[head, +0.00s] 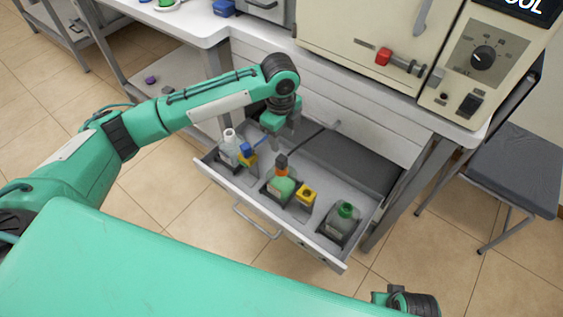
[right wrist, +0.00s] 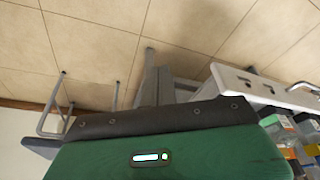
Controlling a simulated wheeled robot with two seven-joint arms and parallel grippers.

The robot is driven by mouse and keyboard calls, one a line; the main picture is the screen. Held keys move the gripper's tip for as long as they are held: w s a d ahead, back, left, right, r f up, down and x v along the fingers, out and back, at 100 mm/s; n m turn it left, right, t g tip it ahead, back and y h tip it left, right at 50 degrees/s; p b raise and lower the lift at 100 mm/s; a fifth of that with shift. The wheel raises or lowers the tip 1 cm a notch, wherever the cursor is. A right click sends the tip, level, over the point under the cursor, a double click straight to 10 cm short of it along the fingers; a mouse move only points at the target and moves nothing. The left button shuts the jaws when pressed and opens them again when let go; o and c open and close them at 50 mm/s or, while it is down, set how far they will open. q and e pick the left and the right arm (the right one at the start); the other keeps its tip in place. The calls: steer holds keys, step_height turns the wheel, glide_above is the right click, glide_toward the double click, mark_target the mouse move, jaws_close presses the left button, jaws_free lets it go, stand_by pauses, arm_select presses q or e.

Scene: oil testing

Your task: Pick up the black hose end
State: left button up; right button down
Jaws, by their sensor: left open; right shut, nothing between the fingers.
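A thin black hose (head: 308,140) shows in the head view inside the open drawer (head: 222,178). It runs from near an orange-capped bottle (head: 281,186) up and right toward the drawer's back. My left gripper (head: 274,128) points down over the back left part of the drawer, left of the hose and apart from it. It is open, with its fingertips partly hidden by the wrist. The exact hose end is too small to make out. My right gripper's fingers show in neither view.
The drawer also holds a clear white-capped bottle (head: 229,146), a blue-capped item (head: 246,150), a yellow item (head: 306,195) and a green-capped bottle (head: 344,212). A cream machine (head: 345,45) stands on the bench above. A chair (head: 515,170) stands at the right.

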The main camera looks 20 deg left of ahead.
arm_select(q)
steer(key=w+a+r, duration=0.1)
steer(key=b, duration=0.1)
glide_above(281, 158)
steer(key=f, duration=0.7)
steer(key=shift+w+a+f, duration=0.1)
steer(key=shift+a+f, duration=0.25)
steer(key=f, duration=0.5)
steer(key=shift+d+f+b, duration=0.4)
steer(key=shift+f, duration=0.1)
steer(key=shift+c, duration=0.6)
steer(key=c, duration=0.9)
arm_select(e)
steer(key=v, duration=0.3)
steer(key=shift+w+a+r, duration=0.1)
steer(key=shift+w+r, duration=0.05)
steer(key=shift+w, duration=0.1)
